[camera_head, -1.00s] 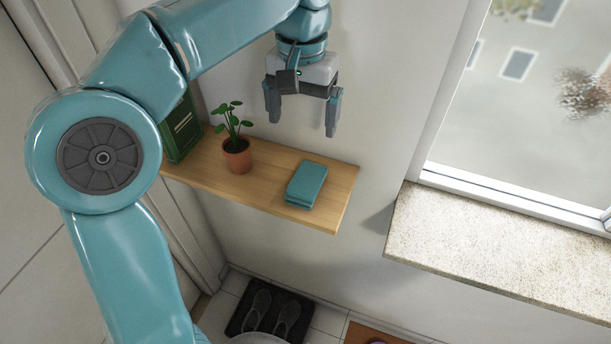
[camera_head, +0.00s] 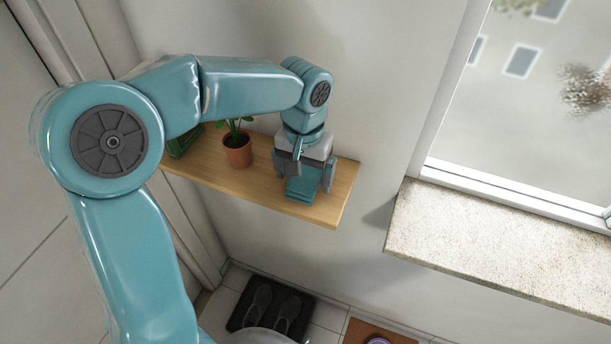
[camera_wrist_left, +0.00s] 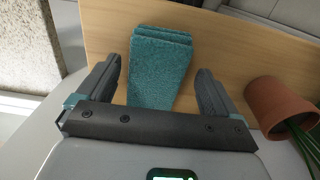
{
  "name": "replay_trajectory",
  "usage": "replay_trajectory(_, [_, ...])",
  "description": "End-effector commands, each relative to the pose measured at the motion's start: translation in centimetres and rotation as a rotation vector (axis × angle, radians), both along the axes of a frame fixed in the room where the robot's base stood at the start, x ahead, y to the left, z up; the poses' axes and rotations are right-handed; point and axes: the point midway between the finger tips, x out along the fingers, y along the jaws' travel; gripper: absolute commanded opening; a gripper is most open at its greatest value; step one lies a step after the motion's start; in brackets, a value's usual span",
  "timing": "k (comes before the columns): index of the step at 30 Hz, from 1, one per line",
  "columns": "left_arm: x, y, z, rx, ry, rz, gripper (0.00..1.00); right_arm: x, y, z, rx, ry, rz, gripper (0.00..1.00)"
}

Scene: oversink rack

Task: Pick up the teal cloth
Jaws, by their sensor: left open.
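The teal cloth (camera_head: 301,190) is folded and lies flat on the wooden shelf (camera_head: 258,193), towards its right end. My left gripper (camera_head: 305,180) is open over the cloth and hides part of it in the head view. In the left wrist view the cloth (camera_wrist_left: 158,68) lies between the two open fingers of my left gripper (camera_wrist_left: 160,88), with a gap on each side. The fingers are not closed on it. My right gripper is not in view.
A potted plant (camera_head: 237,154) stands on the shelf left of the gripper; its pot (camera_wrist_left: 278,106) is close to one finger. A green box (camera_head: 183,143) is partly hidden behind my arm. A stone window sill (camera_head: 480,250) lies to the right.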

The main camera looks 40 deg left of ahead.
Motion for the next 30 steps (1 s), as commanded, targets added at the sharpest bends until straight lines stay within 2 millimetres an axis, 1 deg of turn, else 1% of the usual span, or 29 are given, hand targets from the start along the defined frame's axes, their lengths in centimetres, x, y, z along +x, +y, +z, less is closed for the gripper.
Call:
replay_trajectory(6, [0.0,0.0,-0.2,0.0,-0.001,0.0,0.94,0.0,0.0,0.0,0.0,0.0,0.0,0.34])
replay_trajectory(7, [0.0,0.0,-0.2,0.0,-0.001,0.0,0.9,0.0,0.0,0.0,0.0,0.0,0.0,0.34])
replay_trajectory(8, [0.0,0.0,-0.2,0.0,-0.001,0.0,0.81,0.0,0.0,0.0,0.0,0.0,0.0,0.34])
replay_trajectory(9, [0.0,0.0,-0.2,0.0,-0.001,0.0,0.68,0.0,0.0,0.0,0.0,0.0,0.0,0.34])
replay_trajectory(11, [0.0,0.0,-0.2,0.0,-0.001,0.0,0.48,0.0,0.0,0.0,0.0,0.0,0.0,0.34])
replay_trajectory(12, [0.0,0.0,-0.2,0.0,-0.001,0.0,0.35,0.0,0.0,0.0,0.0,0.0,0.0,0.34])
replay_trajectory(13, [0.0,0.0,-0.2,0.0,-0.001,0.0,0.34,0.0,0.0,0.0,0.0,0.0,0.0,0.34])
replay_trajectory(23, [0.0,0.0,0.2,0.0,-0.002,0.0,0.34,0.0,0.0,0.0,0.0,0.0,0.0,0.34])
replay_trajectory(26, [0.1,0.0,1.0,0.001,-0.004,-0.001,0.34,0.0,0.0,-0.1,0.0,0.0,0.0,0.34])
replay_trajectory(29, [0.1,0.0,2.6,0.0,-0.006,0.0,0.34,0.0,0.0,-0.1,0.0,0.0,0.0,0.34])
replay_trajectory(30, [0.1,0.0,3.5,0.001,-0.007,0.0,0.34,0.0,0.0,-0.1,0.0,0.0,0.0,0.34])
